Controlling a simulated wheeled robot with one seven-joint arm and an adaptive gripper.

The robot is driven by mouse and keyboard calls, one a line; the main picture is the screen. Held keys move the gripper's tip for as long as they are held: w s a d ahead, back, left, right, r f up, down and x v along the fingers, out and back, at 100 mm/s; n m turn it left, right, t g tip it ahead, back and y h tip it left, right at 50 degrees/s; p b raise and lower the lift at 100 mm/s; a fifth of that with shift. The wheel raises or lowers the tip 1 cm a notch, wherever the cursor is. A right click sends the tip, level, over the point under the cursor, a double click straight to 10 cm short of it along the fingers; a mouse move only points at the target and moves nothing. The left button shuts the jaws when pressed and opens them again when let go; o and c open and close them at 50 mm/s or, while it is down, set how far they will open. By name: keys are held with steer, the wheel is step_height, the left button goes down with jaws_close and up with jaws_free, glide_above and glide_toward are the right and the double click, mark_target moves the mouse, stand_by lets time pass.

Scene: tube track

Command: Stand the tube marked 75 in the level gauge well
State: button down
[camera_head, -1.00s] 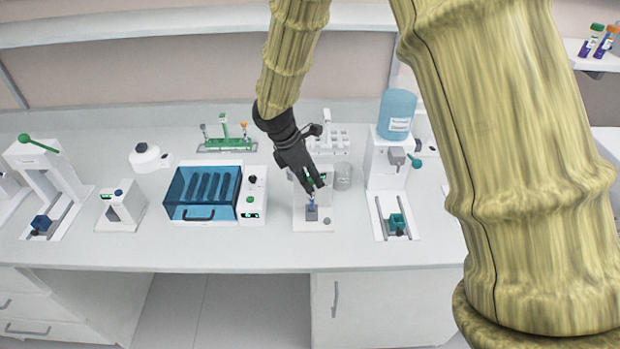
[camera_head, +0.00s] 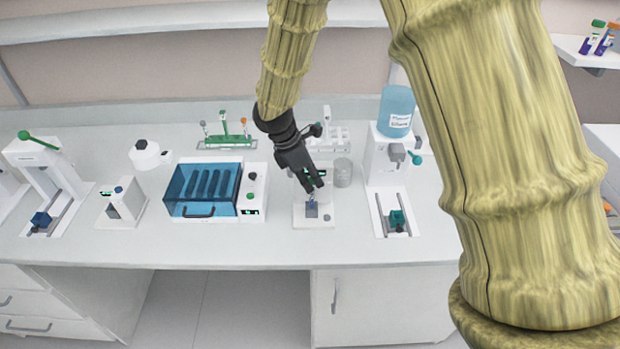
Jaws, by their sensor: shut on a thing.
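My gripper (camera_head: 315,188) hangs over a small white device with a grey block (camera_head: 312,210) on its front part, right of the blue-lidded box. A small blue-tinted tube (camera_head: 312,199) shows just under the fingertips, upright or nearly so, at the top of the grey block. My gripper is shut on this tube. I cannot read a 75 on it, and its upper part is hidden by the fingers. I cannot tell whether its lower end is inside the block or just above it.
A blue-lidded box (camera_head: 203,190) stands to the left and a dispenser with a blue bottle (camera_head: 397,112) to the right. A glass beaker (camera_head: 343,172) and a white tube rack (camera_head: 335,135) are close behind my gripper. The bench front (camera_head: 200,250) is clear.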

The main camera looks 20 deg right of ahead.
steer(key=shift+f, duration=0.65)
steer(key=c, duration=1.3)
jaws_free()
steer(key=shift+r, duration=0.1)
steer(key=shift+c, duration=0.2)
steer(key=shift+w+r, duration=0.1)
steer(key=shift+a+r, duration=0.1)
steer(key=shift+r, duration=0.1)
steer(key=v, duration=1.1)
steer(key=shift+a, duration=0.15)
